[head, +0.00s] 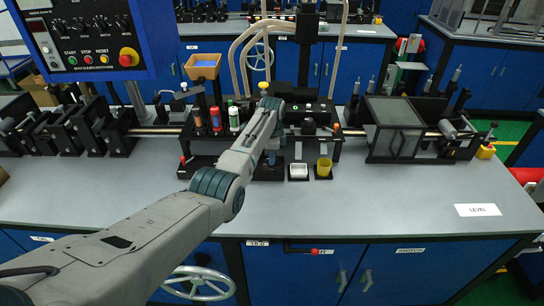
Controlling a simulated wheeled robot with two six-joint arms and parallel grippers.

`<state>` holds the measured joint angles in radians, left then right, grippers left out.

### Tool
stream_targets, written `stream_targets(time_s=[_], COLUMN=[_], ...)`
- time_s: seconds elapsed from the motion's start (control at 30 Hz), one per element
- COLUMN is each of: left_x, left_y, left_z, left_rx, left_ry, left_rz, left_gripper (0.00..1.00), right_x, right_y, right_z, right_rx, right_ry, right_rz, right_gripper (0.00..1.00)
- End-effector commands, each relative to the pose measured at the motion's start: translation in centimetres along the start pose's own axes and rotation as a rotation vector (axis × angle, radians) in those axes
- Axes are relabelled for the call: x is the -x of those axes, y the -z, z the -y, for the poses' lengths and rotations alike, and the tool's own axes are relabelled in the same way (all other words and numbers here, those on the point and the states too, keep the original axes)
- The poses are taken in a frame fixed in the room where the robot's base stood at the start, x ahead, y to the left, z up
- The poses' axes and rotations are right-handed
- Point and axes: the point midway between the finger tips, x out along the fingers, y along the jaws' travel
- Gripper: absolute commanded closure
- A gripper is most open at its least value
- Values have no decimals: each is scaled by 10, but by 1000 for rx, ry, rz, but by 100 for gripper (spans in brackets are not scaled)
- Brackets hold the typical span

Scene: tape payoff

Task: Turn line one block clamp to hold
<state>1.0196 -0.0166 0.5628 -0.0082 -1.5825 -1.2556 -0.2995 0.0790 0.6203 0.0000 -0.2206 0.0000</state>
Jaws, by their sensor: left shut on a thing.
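My left arm reaches in from the lower left over the bench. Its left gripper (271,157) points down at the middle of the black fixture and is shut on a small part there, most likely the line one block clamp, which the wrist and fingers hide. The black block fixture (318,148) shows to the right of the gripper. I cannot read the clamp's turn position. A red-knobbed lever (183,160) stands left of the gripper and an orange-knobbed lever (337,127) stands right of it. My right gripper is out of view.
A white cup (298,171) and a yellow cup (324,167) stand close right of the gripper. Several bottles (215,119) stand behind the arm. A clear-sided box (397,140) is farther right. A blue control panel (85,60) hangs upper left. The front bench top (400,205) is clear.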

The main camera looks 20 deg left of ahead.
Motion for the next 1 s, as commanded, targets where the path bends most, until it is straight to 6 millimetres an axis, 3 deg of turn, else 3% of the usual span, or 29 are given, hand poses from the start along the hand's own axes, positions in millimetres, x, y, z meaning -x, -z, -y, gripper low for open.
stream_targets(time_s=[0.37, 1.0], left_x=[2, 2], left_y=[0, 0], left_z=[0, 1], left_rx=[222, 828], left_ry=[1, 2], left_rz=[1, 0], left_gripper=[100, 100], right_x=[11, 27], right_y=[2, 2], right_z=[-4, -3], right_rx=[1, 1], right_ry=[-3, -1], right_rz=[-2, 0], right_gripper=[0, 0])
